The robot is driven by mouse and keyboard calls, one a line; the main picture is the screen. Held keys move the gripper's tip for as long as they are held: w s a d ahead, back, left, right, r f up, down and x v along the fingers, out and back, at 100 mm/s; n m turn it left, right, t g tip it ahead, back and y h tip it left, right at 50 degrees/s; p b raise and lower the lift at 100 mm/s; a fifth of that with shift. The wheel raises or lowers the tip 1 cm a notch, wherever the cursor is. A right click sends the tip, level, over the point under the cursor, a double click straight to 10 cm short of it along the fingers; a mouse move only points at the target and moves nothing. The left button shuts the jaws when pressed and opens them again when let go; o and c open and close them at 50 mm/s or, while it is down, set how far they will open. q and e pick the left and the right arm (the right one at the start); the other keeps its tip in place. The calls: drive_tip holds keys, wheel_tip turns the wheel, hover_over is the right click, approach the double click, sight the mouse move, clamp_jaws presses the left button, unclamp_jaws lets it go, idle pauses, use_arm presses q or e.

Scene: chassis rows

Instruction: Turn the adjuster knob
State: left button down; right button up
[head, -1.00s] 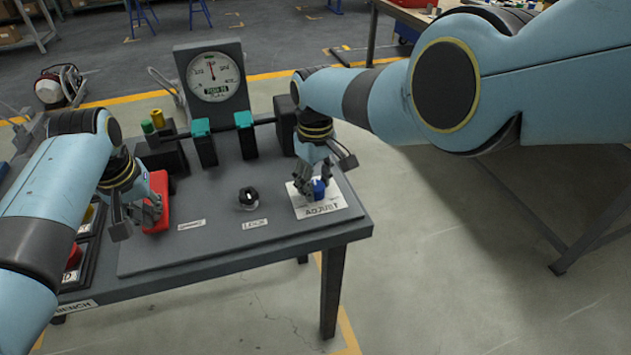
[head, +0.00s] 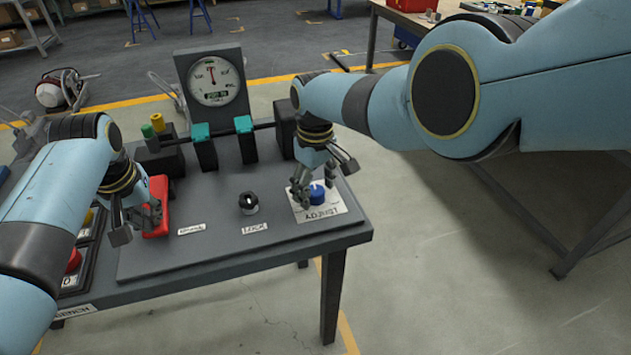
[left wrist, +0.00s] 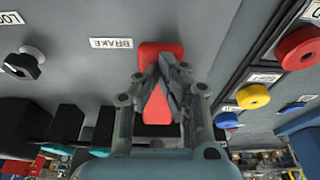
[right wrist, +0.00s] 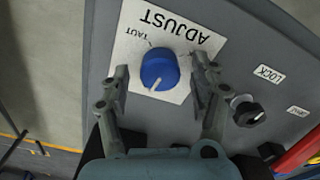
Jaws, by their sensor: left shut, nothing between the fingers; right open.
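The blue adjuster knob (head: 317,195) sits on a white plate marked ADJUST (head: 335,213) at the bench's right end. Its white pointer line shows in the right wrist view on the knob (right wrist: 158,68). My right gripper (head: 313,186) is open above the knob, pointing down. In the right wrist view its fingers (right wrist: 160,72) stand apart on either side of the knob, with gaps visible. My left gripper (head: 147,212) is shut and empty at the red brake pad (head: 158,184). The left wrist view shows its closed fingertips (left wrist: 166,72) over the red pad (left wrist: 158,112); contact is unclear.
A black lock knob (head: 248,202) stands left of the ADJUST plate. Behind are teal-topped clamps (head: 244,125) on a bar and a dial gauge (head: 214,82). Red and yellow buttons (left wrist: 253,97) lie beside the brake pad. The bench front is clear.

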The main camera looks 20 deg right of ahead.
drive_tip(key=shift+r, duration=0.1)
wheel_tip(320, 180, up, 12)
idle(0.5)
wheel_tip(320, 180, up, 5)
drive_tip(key=shift+f, duration=0.1)
idle(0.5)
idle(1.6)
wheel_tip(320, 180, up, 9)
drive_tip(key=p, duration=0.9)
hover_over(316, 189)
use_arm(q)
drive_tip(key=w+v, duration=0.2)
drive_tip(key=v, duration=0.5)
drive_tip(key=shift+s+r, duration=0.15)
drive_tip(key=shift+r, duration=0.4)
use_arm(e)
drive_tip(key=shift+f, duration=0.1)
